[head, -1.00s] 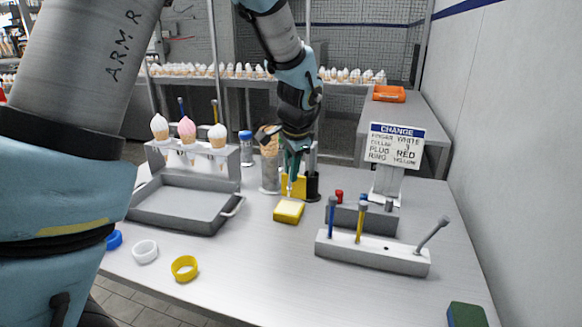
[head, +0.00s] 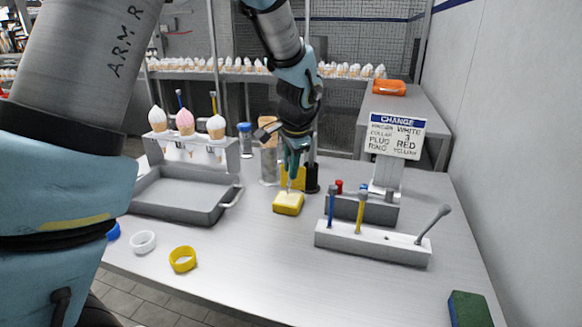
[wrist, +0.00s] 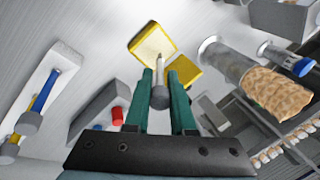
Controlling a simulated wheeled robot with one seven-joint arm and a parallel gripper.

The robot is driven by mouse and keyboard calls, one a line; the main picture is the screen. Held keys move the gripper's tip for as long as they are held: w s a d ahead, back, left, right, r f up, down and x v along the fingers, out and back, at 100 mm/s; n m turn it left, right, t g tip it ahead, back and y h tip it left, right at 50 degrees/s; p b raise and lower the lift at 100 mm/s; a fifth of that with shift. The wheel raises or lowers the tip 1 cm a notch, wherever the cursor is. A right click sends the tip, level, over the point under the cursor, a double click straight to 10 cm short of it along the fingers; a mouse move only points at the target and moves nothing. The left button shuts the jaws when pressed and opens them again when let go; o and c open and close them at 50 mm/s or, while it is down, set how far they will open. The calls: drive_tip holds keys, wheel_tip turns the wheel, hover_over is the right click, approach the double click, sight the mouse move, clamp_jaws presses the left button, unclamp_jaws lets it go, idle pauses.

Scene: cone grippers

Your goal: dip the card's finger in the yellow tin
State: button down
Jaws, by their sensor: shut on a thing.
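My gripper (head: 291,172) points down over the yellow tin (head: 288,208), with its green fingers shut on the white finger. In the wrist view my gripper (wrist: 160,92) grips near the grey knob, and the white finger's pale shaft (wrist: 160,66) points into the tin's outline. The open tin (wrist: 135,42) shows a pale yellow inside. The shaft's tip is at the tin's opening; I cannot tell whether it touches the contents. The card (head: 396,136) reads finger white, collar 3, plug red, ring yellow.
A yellow upright piece (head: 291,178) stands close behind the tin. A rack (head: 360,243) with blue, yellow and grey-handled fingers is at right. A grey tray (head: 180,200) lies at left, with rings (head: 182,259) in front. A cone holder (head: 236,158) stands behind the tray.

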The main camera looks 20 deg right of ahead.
drive_tip(key=shift+f+b, duration=0.3)
drive_tip(key=shift+f, duration=0.35)
idle(1.3)
drive_tip(key=shift+r, duration=0.1)
drive_tip(key=shift+r+p, duration=2.8)
drive_tip(key=shift+r, duration=0.7)
drive_tip(key=shift+f, duration=0.15)
